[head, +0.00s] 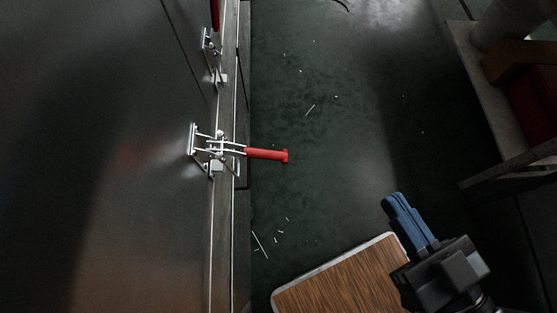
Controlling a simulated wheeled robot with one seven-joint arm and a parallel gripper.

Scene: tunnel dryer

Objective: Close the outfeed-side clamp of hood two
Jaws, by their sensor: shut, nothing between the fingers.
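A metal toggle clamp (215,145) is mounted on the dark hood panel (140,200) at its edge seam, left of centre. Its red handle (266,154) sticks out to the right, roughly square to the seam. A second clamp (211,55) sits farther up the same seam; its red handle (215,14) lies along the seam and is cut off by the top edge. I cannot tell from this view which one is the outfeed-side clamp. My gripper (392,199) has blue fingers, shut and empty, at the lower right, well apart from both clamps.
A wood-grained board with a pale rim (345,280) is at the bottom, beside my gripper. A shelf or table (475,75) with a red and brown object (525,70) stands at the upper right. Dark floor (335,150) with pale scraps lies clear between.

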